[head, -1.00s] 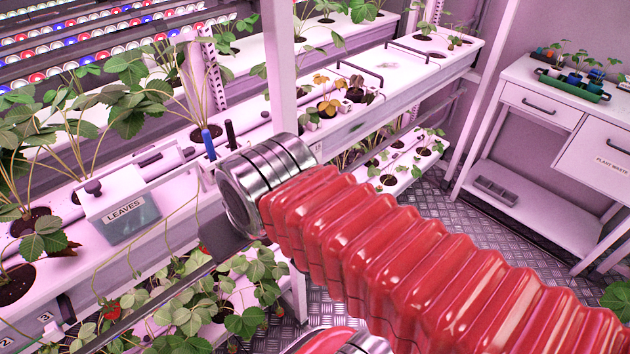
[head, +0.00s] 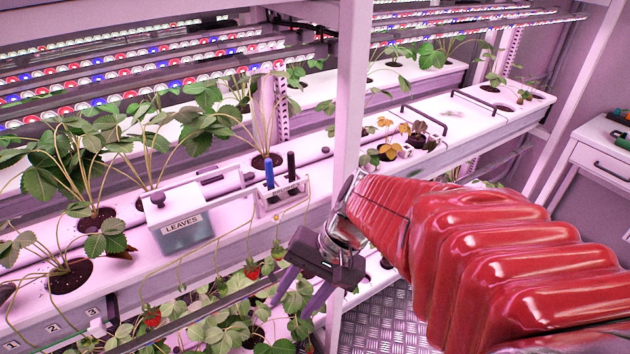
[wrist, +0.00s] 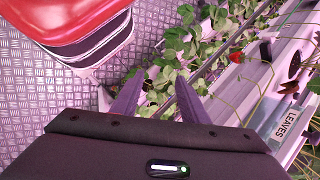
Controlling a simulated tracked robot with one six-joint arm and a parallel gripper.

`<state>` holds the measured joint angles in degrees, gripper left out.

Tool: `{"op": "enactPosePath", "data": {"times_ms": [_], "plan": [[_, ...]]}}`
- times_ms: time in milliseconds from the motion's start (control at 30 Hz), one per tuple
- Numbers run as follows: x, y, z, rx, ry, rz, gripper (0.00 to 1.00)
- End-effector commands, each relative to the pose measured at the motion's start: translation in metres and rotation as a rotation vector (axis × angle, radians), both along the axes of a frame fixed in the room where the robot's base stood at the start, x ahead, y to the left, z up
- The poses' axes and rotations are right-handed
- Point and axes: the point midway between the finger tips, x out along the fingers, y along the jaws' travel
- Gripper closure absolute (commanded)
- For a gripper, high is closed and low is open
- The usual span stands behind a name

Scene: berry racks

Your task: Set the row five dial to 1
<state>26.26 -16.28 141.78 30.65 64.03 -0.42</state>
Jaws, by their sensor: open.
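My gripper (head: 290,310) hangs near the lower middle of the head view, in front of the white upright post and over the lower plants. Its two purple-grey fingers are spread apart and empty; the wrist view shows them (wrist: 159,75) pointing toward strawberry leaves. The front edge of the upper shelf (head: 75,319) carries the numbers 1, 2 and 3 at the lower left of the head view. I cannot make out a dial marked for row five in either view.
The upper trough holds tall plants (head: 60,170), a LEAVES box (head: 183,232) and a holder with a blue tool (head: 269,172) and a black one. Strawberry plants (head: 215,318) with red berries grow below. A white post (head: 350,110) stands beside my arm. Patterned metal floor (head: 385,325) is open at lower right.

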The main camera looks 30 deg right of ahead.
Motion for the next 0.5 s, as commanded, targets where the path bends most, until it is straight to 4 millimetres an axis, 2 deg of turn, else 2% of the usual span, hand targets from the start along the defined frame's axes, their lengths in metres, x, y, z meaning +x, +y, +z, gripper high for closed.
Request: {"op": "enactPosePath", "data": {"times_ms": [267,500], "plan": [[0.019,-0.015,-0.016,0.307,0.116,-0.296,0.6],[0.041,-0.044,-0.023,0.577,0.159,-0.56,0.6]]}}
